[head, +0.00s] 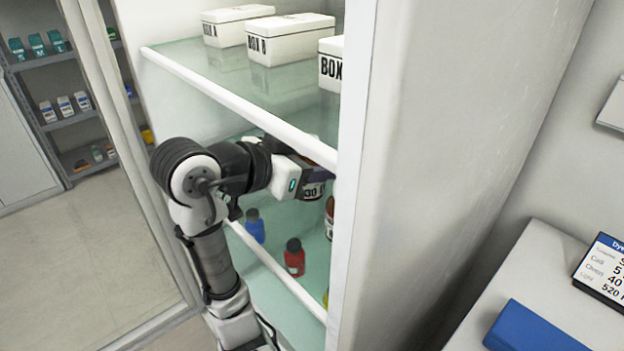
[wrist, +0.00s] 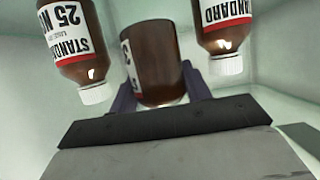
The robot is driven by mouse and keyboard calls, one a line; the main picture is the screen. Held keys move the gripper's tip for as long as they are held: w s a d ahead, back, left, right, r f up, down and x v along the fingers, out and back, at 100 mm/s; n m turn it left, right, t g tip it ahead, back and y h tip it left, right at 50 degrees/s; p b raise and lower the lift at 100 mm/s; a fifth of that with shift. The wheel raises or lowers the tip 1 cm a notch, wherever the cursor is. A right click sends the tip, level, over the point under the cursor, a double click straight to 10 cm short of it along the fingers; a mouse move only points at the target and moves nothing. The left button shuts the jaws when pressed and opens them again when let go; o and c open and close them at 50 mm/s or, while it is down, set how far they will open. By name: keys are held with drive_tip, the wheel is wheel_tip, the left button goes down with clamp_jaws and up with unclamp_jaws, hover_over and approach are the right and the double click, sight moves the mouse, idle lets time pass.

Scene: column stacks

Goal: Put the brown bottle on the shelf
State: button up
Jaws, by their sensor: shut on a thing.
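My gripper (head: 316,172) reaches into the open glass-shelved cabinet, below the upper shelf. It is shut on a brown bottle (head: 313,190) with a white label, partly hidden by the gripper. I cannot tell whether the held bottle touches the glass shelf (head: 268,274).
A blue bottle (head: 254,226) and a red bottle (head: 294,258) stand on lower glass in the cabinet. White boxes (head: 290,40) sit on the upper shelf (head: 220,80), whose white front edge is just above my arm. The cabinet's side wall (head: 430,150) is close on the right.

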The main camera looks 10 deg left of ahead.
sight(313, 185)
wheel_tip(313, 185, down, 3)
drive_tip(key=shift+f, duration=0.15)
drive_tip(key=shift+w+d+f+p, duration=0.15)
drive_tip(key=shift+f+p, duration=0.15)
drive_tip(key=shift+f, duration=0.35)
drive_tip(key=o, duration=0.9)
drive_tip(key=shift+r, duration=0.1)
